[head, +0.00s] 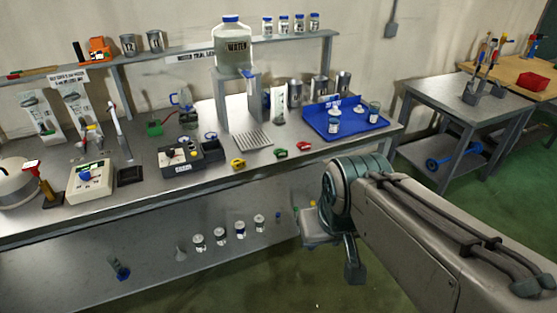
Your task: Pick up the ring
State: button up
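I cannot tell for sure which thing is the ring. Small coloured loop-like pieces lie along the front of the metal bench: a yellow one (239,163), a green one (281,154) and a red one (304,147). A small dark-blue ring-like piece (211,136) shows farther back, by a black box. My arm comes in from the lower right and bends down in front of the bench's right part. My gripper (352,268) seems to hang below the bench top, apart from these pieces. Its fingers are mostly hidden or unclear, so its opening does not show.
A blue tray (374,124) with small jars stands at the bench's right. A large water jug (232,46) stands on a raised stand. A black device (181,158) and a white hotplate (90,181) sit left. Bottles stand on the lower shelf (150,270).

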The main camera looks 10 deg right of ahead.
aim_at(284, 152)
jog(key=z, duration=1.05)
jog(key=i, duration=2.1)
jog(key=u, duration=1.25)
jog(key=i, duration=0.45)
jog(key=u, duration=0.4)
